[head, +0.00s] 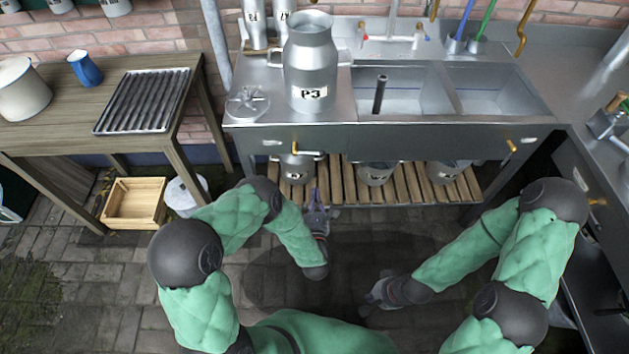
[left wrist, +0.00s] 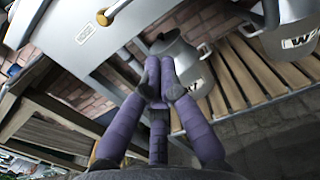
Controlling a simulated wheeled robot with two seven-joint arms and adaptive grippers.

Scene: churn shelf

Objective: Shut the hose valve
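A small brass-yellow lever (head: 310,152) sticks out of the sink unit's front edge, beside a white label too small to read. A similar yellow lever (head: 511,148) is at the right end of that edge. In the left wrist view, a yellow lever (left wrist: 104,18) shows at upper left beside a white label. My left gripper (head: 318,207) is below and in front of the left lever, apart from it. Its purple fingers (left wrist: 160,80) meet at the tips with nothing between them. My right gripper (head: 376,292) is low over the floor; its fingers are unclear.
A milk churn (head: 310,65) marked P3 stands on the left drainer beside a lid (head: 247,103). Metal cans (head: 297,168) stand on a slatted shelf (head: 337,187) under the sink. A wooden table (head: 55,115) is at left. The paved floor before the sink is clear.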

